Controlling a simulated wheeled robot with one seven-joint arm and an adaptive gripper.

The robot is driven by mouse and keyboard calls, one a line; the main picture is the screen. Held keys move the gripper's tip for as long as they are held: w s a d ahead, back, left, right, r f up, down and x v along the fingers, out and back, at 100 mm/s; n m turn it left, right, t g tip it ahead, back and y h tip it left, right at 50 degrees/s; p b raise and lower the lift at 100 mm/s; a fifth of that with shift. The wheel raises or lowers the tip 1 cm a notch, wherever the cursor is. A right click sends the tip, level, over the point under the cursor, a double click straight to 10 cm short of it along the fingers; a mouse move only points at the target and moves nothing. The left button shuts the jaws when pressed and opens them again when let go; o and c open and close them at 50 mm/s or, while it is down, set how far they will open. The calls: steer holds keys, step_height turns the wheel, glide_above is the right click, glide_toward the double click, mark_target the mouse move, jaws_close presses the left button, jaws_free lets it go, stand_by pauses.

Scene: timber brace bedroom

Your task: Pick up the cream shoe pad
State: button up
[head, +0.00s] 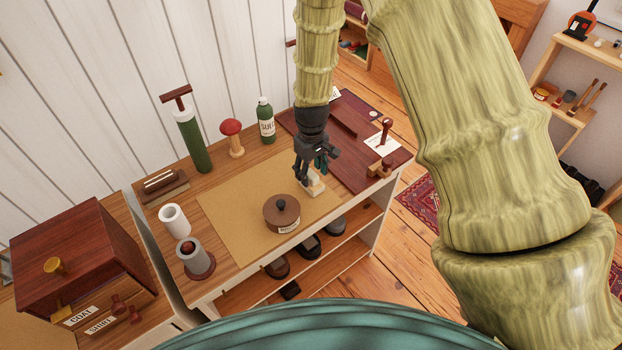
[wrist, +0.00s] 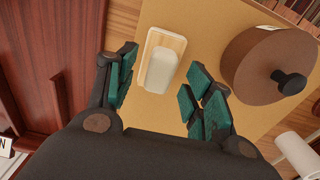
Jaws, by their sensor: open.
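The cream shoe pad (wrist: 160,68) is a small pale block on a light wooden base, lying on the tan mat (wrist: 209,20). In the wrist view it sits between and just beyond the fingertips of my gripper (wrist: 157,87). In the head view the pad (head: 315,187) shows below my gripper (head: 314,176), partly hidden by the fingers. My gripper is open with teal finger pads on either side, pointing down. Nothing is held. I cannot tell whether a finger touches the pad.
A round brown lidded tin (head: 281,214) stands close to the pad. A dark red board (head: 345,128) with stamps lies to the right. A green bottle (head: 266,121), red mushroom-shaped item (head: 232,138) and green pump (head: 192,141) stand behind. The mat's left part is clear.

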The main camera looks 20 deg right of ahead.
steer(key=shift+f, duration=0.85)
jaws_close()
